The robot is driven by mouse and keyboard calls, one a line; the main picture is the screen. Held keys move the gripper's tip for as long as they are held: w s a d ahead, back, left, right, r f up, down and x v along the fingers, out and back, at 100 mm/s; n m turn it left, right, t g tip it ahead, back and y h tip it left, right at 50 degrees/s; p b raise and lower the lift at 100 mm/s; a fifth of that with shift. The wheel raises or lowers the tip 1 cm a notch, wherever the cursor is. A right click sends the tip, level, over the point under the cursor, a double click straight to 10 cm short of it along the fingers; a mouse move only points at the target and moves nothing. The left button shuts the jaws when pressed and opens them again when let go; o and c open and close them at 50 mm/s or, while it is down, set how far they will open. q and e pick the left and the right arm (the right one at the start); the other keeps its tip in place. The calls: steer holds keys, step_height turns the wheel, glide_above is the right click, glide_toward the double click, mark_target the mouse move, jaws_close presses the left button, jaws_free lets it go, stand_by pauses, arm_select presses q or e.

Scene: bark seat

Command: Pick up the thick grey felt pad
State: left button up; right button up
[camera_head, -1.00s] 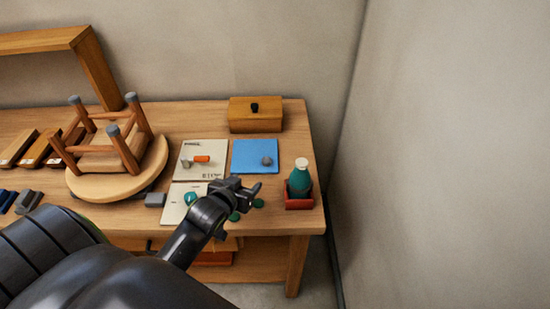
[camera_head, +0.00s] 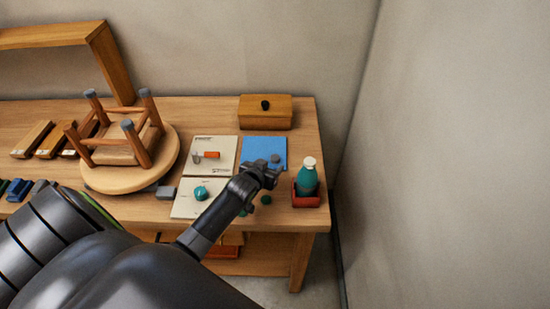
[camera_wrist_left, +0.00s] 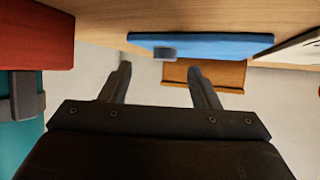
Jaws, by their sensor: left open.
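A small, thick grey pad (camera_head: 275,158) sits on the blue mat (camera_head: 258,145) towards the right of the bench. It also shows in the left wrist view (camera_wrist_left: 165,53), on the blue mat (camera_wrist_left: 215,42), seen from low down. My left gripper (camera_head: 269,168) is open and empty, just on the near side of the pad. In the left wrist view its fingers (camera_wrist_left: 160,75) are spread apart, with the pad beyond and between them, not touched. My right gripper is not in view.
A teal bottle (camera_head: 308,178) stands in a red tray (camera_head: 310,200) close to the right of my gripper. A lidded wooden box (camera_head: 265,112) is behind the mat. Cream cards (camera_head: 222,165) and an upturned stool (camera_head: 133,172) are to the left.

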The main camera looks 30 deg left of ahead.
mark_target(274, 158)
arm_select(q)
steer(key=shift+w+a+f+p, duration=0.1)
steer(key=shift+w+a+p, duration=0.1)
steer(key=shift+w+p, duration=0.3)
steer(key=x, duration=0.3)
steer(key=shift+a+r, duration=0.25)
steer(key=shift+x, duration=0.75)
steer(key=c, duration=1.1)
